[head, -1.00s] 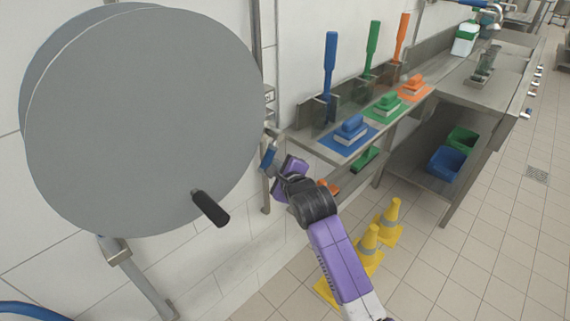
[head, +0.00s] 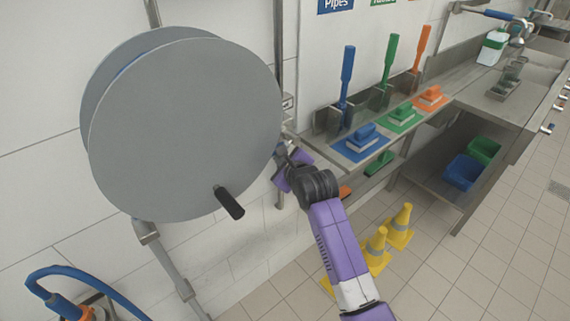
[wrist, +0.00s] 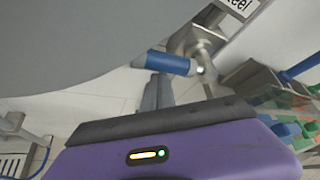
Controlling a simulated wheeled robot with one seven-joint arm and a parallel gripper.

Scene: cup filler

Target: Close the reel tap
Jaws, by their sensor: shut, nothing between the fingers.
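The reel tap shows in the wrist view as a metal valve (wrist: 203,62) with a blue lever (wrist: 170,63) that points left. My gripper (wrist: 157,88) is shut and empty, with its grey fingers just below the blue lever. I cannot tell whether they touch it. In the head view my gripper (head: 290,168) is beside the right edge of the big grey hose reel (head: 185,130). There it hides most of the tap. A label ending in "eel" (wrist: 238,4) is above the valve in the wrist view.
The reel's black crank handle (head: 229,203) sticks out left of my arm. A steel shelf with brushes and coloured mats (head: 360,148) is to the right. Yellow cones (head: 378,245) stand on the floor. A blue hose (head: 60,270) is at lower left. Open floor lies at right.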

